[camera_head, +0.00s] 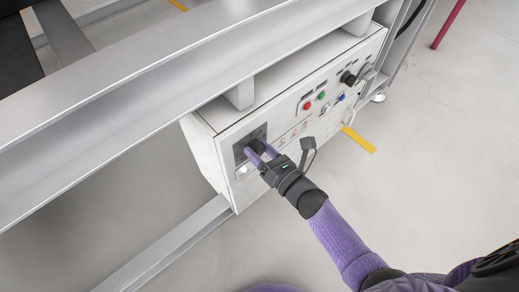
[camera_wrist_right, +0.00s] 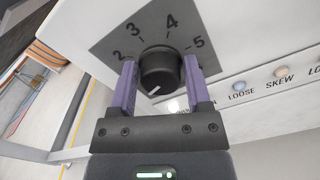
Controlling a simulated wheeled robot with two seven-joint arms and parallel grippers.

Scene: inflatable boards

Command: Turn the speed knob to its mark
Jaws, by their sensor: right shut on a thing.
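A short white line on the knob's face points to the lower left in the wrist view. No separate target mark can be made out. My right gripper (camera_wrist_right: 161,84) has its purple fingers on both sides of the knob and is shut on it. In the head view, my right gripper (camera_head: 260,156) reaches the dial plate and covers part of the knob. My left gripper is not in view.
The white control box (camera_head: 205,153) hangs under a long grey beam (camera_head: 170,78). To the right of the dial are a red button (camera_head: 307,105), a green button (camera_head: 321,96), a blue button (camera_head: 341,97) and a black knob (camera_head: 348,78). The floor in front is clear.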

